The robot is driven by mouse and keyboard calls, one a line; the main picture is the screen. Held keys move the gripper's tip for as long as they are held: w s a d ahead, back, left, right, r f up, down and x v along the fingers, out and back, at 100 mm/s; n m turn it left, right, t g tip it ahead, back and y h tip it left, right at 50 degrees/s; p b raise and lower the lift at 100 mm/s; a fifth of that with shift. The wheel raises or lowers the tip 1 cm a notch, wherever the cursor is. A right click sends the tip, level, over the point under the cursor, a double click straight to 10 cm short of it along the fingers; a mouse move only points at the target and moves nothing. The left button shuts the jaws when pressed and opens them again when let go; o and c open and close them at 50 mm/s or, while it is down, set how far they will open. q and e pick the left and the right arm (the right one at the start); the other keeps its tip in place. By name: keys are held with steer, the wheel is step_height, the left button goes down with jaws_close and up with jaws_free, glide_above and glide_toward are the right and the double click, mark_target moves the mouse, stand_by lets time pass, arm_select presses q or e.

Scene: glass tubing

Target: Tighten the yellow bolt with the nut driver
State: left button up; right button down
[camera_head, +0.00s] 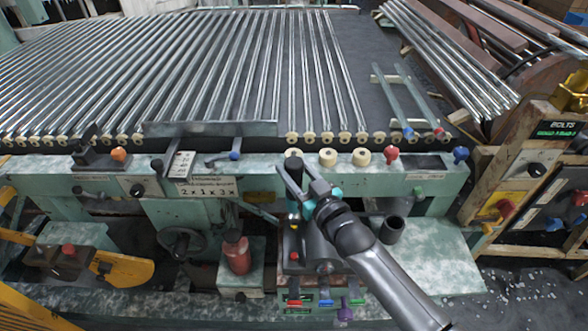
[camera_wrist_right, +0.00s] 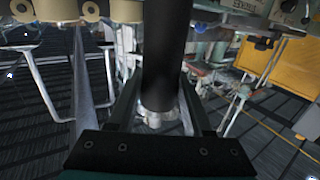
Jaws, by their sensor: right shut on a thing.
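My right gripper (camera_head: 295,172) reaches in from the lower right, over the middle of the machine's front. It is shut on a dark cylindrical tool, which appears to be the nut driver (camera_wrist_right: 165,60). In the right wrist view this black cylinder stands between the two fingers, with a silvery collar (camera_wrist_right: 155,112) at its end. In the head view, my gripper and arm partly hide the tool and what lies under it. I cannot make out the yellow bolt for certain. My left gripper is not in view.
Long glass tubes (camera_head: 190,70) lie on the rack behind. Cream rollers (camera_head: 327,157) line the machine's front edge. A red bottle (camera_head: 237,252) stands left of my arm, and a dark cup (camera_head: 392,230) right of it. A box marked BOLTS (camera_head: 560,128) is at the right.

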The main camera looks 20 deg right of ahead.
mark_target(294, 161)
steer(key=shift+r+p, duration=1.7)
steer(key=shift+r, duration=0.5)
steer(key=shift+f, duration=0.1)
